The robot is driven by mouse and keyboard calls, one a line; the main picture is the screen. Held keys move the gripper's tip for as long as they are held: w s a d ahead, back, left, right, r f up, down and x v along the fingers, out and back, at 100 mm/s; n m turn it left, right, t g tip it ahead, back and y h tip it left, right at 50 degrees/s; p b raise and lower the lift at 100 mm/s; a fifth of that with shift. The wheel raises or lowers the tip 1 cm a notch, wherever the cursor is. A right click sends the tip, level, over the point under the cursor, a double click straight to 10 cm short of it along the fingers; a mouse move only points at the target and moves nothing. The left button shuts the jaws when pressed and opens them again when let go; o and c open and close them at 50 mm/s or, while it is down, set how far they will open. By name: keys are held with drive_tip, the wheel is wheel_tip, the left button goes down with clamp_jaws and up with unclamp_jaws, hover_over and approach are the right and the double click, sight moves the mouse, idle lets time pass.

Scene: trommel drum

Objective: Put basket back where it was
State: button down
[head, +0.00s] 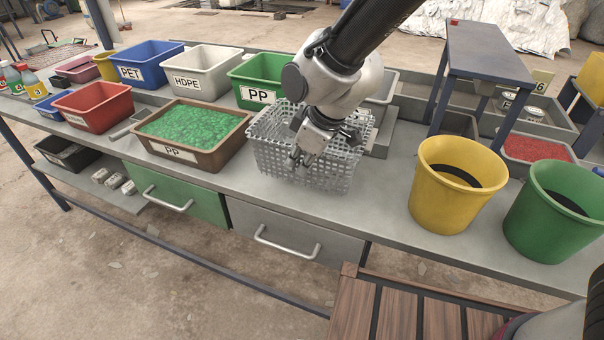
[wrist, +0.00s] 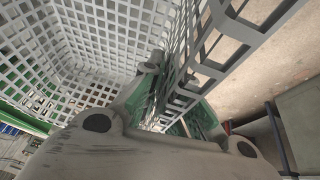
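The light grey lattice basket (head: 270,158) stands upright on the bench, near its front edge, right of the brown tray. My gripper (head: 304,157) points down at the basket's front wall, by the rim. In the wrist view, one finger of my gripper (wrist: 150,68) lies along the inner side of a basket wall (wrist: 205,68), and the basket's inside opens to the left. The other finger is not clear there. I cannot tell whether the fingers press on the wall. The part of the basket that shows inside looks empty.
The brown PP tray (head: 228,155) with green flakes stands close on the left. A green PP bin (head: 262,72) is behind. A yellow bucket (head: 450,198) and a green bucket (head: 553,222) stand right, with bare bench (head: 392,185) between basket and yellow bucket.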

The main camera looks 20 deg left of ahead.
drive_tip(key=shift+f, duration=2.05)
drive_tip(key=shift+f, duration=0.1)
drive_tip(key=c, duration=1.6)
unclamp_jaws()
drive_tip(key=shift+c, duration=0.2)
